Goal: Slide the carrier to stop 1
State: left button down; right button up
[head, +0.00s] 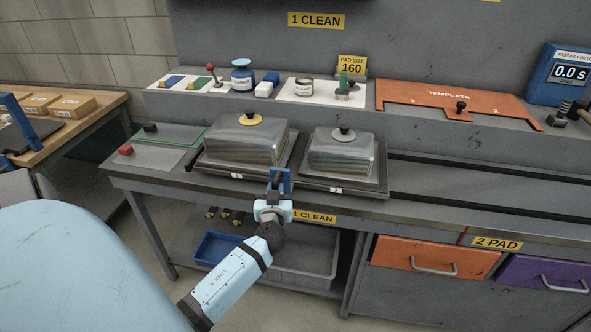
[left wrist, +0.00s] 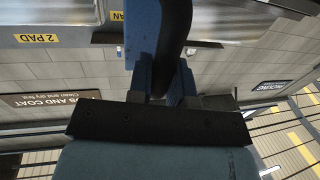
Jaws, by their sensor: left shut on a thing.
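The carrier seems to be the dark tray base (head: 378,190) on the worktop track, under two metal covers. I cannot tell whether it is one base or two side by side. The left cover (head: 240,143) has a yellow-ringed knob, and the smaller right cover (head: 338,160) has a black knob. My left gripper (head: 280,179) is at the front edge between the covers. In the left wrist view, its blue fingers (left wrist: 172,75) are shut on a dark curved handle (left wrist: 177,35). My right gripper is not in view.
Dark rails (head: 490,180) run clear to the right of the covers. An orange template (head: 447,98) and small tools line the back shelf. Orange (head: 428,258) and purple (head: 545,275) drawers are below.

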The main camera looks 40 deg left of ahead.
pick_arm(q)
jog(key=shift+s+a+r, duration=0.1)
jog(key=shift+s+a, duration=0.15)
jog(key=shift+a, duration=0.25)
jog(key=shift+s+a+r, duration=0.1)
jog(key=shift+s+a, duration=0.15)
jog(key=shift+a, duration=0.2)
jog(key=c, duration=1.1)
grip_release()
jog(key=shift+a, duration=0.15)
jog(key=shift+o, duration=0.2)
jog(key=shift+s+f, duration=0.1)
jog(key=shift+f+b, duration=0.1)
jog(key=shift+b, duration=0.2)
